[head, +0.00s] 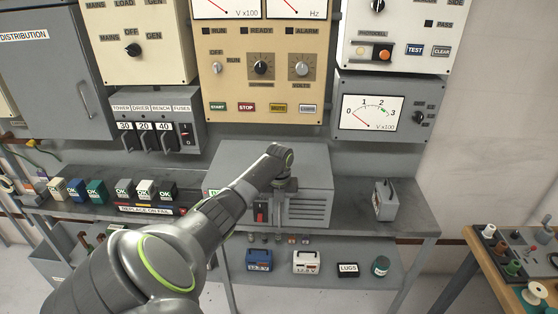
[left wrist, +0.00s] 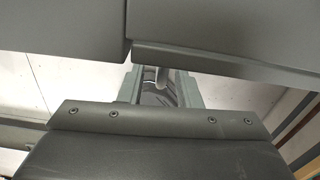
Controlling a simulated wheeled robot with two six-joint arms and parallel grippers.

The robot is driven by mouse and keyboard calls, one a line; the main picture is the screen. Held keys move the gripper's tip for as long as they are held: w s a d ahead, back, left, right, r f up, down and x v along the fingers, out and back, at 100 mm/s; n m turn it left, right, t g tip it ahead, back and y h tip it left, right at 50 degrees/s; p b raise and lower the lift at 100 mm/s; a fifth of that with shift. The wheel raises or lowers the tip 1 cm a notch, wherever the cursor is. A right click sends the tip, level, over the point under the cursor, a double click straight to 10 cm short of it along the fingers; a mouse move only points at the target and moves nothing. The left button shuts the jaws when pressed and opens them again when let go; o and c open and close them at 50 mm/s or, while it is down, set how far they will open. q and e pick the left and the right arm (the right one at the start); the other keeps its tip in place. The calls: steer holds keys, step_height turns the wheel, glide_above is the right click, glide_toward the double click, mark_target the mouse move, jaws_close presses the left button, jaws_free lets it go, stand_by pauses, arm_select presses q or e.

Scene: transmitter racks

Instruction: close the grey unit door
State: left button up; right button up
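The grey unit (head: 300,160) is a wide grey box on the middle of the bench, with louvres (head: 306,210) and a red switch (head: 260,212) on its front. My left arm reaches across it and hides much of its left front. I cannot clearly make out its door or how far it stands open. My left gripper (head: 285,186) is at the unit's front; in the left wrist view its fingers (left wrist: 166,88) stand apart below a large grey panel (left wrist: 225,35). A small rounded grey piece shows between them; contact is unclear. My right gripper is out of view.
Several small OK-labelled blocks (head: 121,190) stand on the bench at left, and a small grey meter (head: 384,200) at right. A wooden table (head: 505,262) stands at far right. Bench space right of the unit is mostly clear.

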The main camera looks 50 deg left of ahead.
arm_select(q)
step_height(320, 180, up, 13)
steer(key=b, duration=0.2)
steer(key=shift+r, duration=0.15)
stand_by(0.4)
